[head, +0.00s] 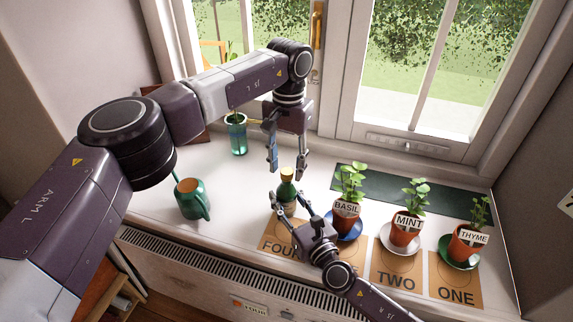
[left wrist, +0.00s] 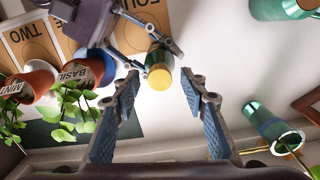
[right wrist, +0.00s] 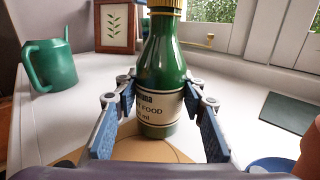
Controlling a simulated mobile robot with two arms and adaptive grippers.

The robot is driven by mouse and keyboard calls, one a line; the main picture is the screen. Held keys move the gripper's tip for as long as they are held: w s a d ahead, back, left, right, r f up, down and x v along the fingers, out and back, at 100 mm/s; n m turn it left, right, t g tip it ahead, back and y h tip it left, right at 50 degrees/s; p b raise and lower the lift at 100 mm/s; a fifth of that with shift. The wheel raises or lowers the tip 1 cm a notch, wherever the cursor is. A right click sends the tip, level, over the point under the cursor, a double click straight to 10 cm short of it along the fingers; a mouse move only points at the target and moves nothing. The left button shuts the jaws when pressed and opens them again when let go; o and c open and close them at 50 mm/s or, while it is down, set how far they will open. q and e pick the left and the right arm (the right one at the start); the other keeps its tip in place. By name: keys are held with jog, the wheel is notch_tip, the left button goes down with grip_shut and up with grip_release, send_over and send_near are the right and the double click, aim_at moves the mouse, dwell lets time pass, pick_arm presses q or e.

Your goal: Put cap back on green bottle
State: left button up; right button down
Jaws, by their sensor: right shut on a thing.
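My left gripper (head: 287,165) points down from above the bottle. Its fingers are apart and empty, either side of the cap. I cannot tell whether the cap is tight.
Potted basil (head: 346,214), mint (head: 406,229) and thyme (head: 467,243) stand on saucers to the right. A green watering can (head: 191,199) is at left, and a green glass (head: 236,135) stands behind. A picture frame (right wrist: 115,27) leans at the back.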

pick_arm(q)
notch_tip(320, 180, up, 4)
jog(key=shift+w+r, duration=0.1)
jog(key=shift+r, duration=0.1)
jog(key=shift+c, duration=0.4)
